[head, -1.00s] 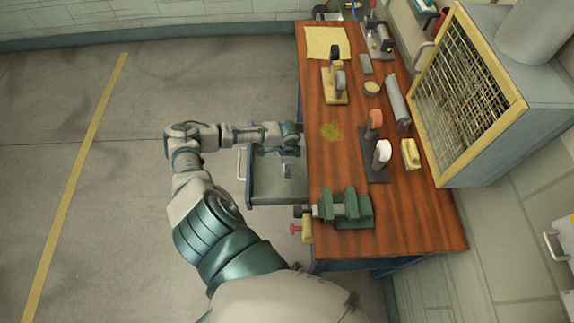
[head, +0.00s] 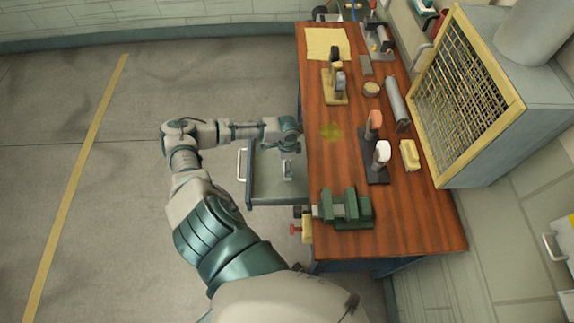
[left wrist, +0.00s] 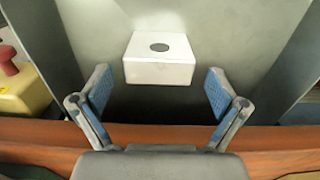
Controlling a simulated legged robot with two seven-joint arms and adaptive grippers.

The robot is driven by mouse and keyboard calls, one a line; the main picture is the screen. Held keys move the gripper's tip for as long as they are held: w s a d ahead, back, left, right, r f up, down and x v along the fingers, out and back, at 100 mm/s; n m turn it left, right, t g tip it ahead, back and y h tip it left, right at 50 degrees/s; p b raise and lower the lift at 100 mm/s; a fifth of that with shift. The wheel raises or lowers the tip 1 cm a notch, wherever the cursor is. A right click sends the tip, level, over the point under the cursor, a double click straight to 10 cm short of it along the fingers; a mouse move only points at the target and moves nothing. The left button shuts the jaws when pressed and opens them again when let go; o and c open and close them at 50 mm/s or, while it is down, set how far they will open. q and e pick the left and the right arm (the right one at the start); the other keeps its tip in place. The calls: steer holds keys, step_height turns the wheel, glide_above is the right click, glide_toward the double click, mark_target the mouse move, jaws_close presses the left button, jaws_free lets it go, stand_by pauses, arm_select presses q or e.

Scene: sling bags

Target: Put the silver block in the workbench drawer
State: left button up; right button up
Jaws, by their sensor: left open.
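The workbench drawer (head: 262,188) is pulled open on the left side of the bench. The silver block (head: 288,168) sits inside it, near the bench side. In the left wrist view the block (left wrist: 158,69) is pale, with a dark round spot on top, resting on the grey drawer floor. My left gripper (left wrist: 160,92) is open and empty, its blue-padded fingers spread on either side of the block's line and apart from it. In the head view the left gripper (head: 288,137) is at the bench's left edge by the drawer, fingers mostly hidden. My right gripper is not in view.
The wooden workbench (head: 400,225) carries a green vise (head: 345,208), stamp-like tools on a dark plate (head: 373,165), a yellow brush (head: 409,155), a grey cylinder (head: 397,103) and a yellow sheet (head: 326,43). A wire-fronted cabinet (head: 465,95) stands right. The floor left is clear.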

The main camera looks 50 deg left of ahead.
arm_select(q)
step_height(320, 180, up, 9)
stand_by(0.8)
